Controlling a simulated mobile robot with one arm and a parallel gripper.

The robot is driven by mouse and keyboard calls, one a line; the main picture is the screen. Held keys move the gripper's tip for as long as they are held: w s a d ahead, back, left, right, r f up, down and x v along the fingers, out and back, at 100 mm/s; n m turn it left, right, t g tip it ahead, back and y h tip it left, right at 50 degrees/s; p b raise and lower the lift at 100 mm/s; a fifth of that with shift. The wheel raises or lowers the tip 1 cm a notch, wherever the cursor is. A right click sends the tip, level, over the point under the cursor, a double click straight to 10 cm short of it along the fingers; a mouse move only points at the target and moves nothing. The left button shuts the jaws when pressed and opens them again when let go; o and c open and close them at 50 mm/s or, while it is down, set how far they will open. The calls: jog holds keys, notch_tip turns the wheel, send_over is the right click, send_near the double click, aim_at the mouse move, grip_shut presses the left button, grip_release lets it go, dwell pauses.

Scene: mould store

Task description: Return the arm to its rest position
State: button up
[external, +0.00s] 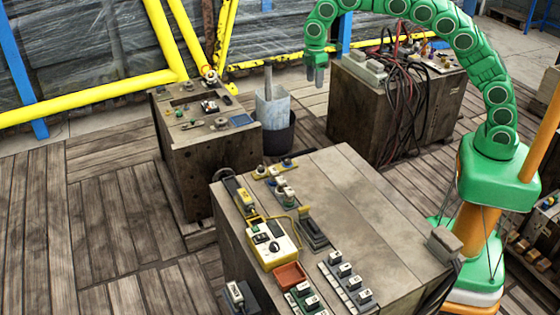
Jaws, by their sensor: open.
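My green segmented arm arches from its base on the right up past the top edge of the external view and comes down at the upper middle. My gripper (316,76) hangs at its end and points down, with grey fingers. It is open, and I see nothing between the fingers. In the picture it appears above the floor, to the right of the white bucket and left of the far cabinet. Its exact height is hard to tell.
A large wooden cabinet (375,213) with switches and a red tray (290,276) stands in front. A smaller cabinet (203,151) stands at left. A far cabinet (372,125) carries hanging cables (408,95). Floor at left is clear.

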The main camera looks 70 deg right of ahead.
jog(key=s+d+r+m, duration=0.2)
jog(key=s+r, duration=0.1)
jog(key=s, duration=0.6)
jog(key=s+d+r+m, duration=0.2)
jog(key=s+r, duration=0.1)
jog(key=s, duration=0.5)
jog(key=s+d+r+m, duration=0.2)
jog(key=s, duration=0.7)
jog(key=s+f+m, duration=0.1)
jog(key=s+f, duration=0.1)
jog(key=s, duration=1.2)
jog(key=s+f+m+g, duration=0.1)
jog(key=s+f, duration=0.1)
jog(key=s, duration=1.1)
jog(key=shift+s+a+m+g, duration=0.3)
jog(key=shift+s+a+m, duration=0.05)
jog(key=shift+a+m, duration=0.1)
jog(key=shift+f, duration=0.1)
